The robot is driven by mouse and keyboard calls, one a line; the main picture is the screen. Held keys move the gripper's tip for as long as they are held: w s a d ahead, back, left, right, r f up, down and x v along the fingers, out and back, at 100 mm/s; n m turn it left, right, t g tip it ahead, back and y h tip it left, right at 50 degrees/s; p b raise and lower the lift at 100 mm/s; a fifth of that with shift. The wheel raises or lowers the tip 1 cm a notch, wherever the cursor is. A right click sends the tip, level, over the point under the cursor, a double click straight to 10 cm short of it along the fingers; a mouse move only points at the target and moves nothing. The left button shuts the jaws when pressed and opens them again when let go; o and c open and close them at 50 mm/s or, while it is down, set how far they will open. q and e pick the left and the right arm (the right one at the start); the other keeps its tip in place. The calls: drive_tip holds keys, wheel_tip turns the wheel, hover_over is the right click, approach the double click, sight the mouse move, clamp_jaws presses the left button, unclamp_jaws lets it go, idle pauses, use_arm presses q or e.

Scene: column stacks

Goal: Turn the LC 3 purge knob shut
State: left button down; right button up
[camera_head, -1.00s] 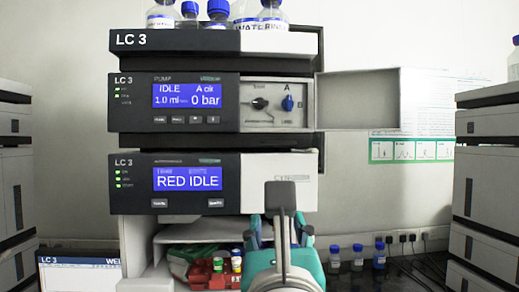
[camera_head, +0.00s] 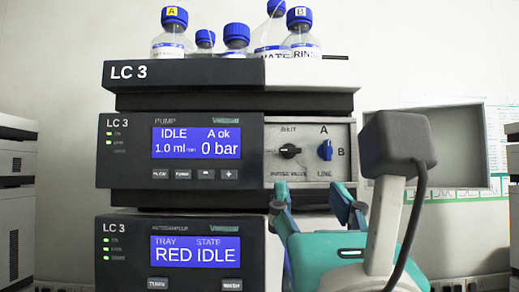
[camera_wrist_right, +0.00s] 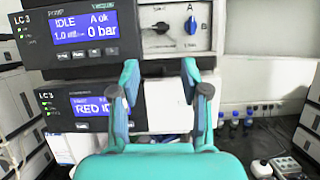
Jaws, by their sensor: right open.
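The LC 3 pump module (camera_head: 136,170) reads IDLE, 0 bar, A ok. Its black purge knob (camera_head: 290,151) sits on the light valve panel (camera_head: 309,172), left of the blue A/B selector knob (camera_head: 325,150). The purge knob also shows in the right wrist view (camera_wrist_right: 161,27), its pointer lying roughly sideways; its exact setting is too small to tell. My right gripper (camera_head: 314,193) is open and empty, its fingers pointing at the panel from below, apart from both knobs. In the right wrist view the open fingers (camera_wrist_right: 160,70) frame the area below the purge knob. My left gripper is not in view.
The autosampler (camera_head: 130,250) below reads RED IDLE. Solvent bottles (camera_head: 236,40) stand in the top tray (camera_head: 185,73). An open door panel (camera_head: 430,145) extends right of the valve panel. Small blue-capped bottles (camera_wrist_right: 234,122) stand on the bench to the right.

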sight(290, 151)
drive_tip(key=p+x, duration=0.5)
drive_tip(key=x, duration=1)
drive_tip(key=shift+w+d+f+p, duration=0.1)
drive_tip(key=shift+w+p, duration=0.2)
clamp_jaws()
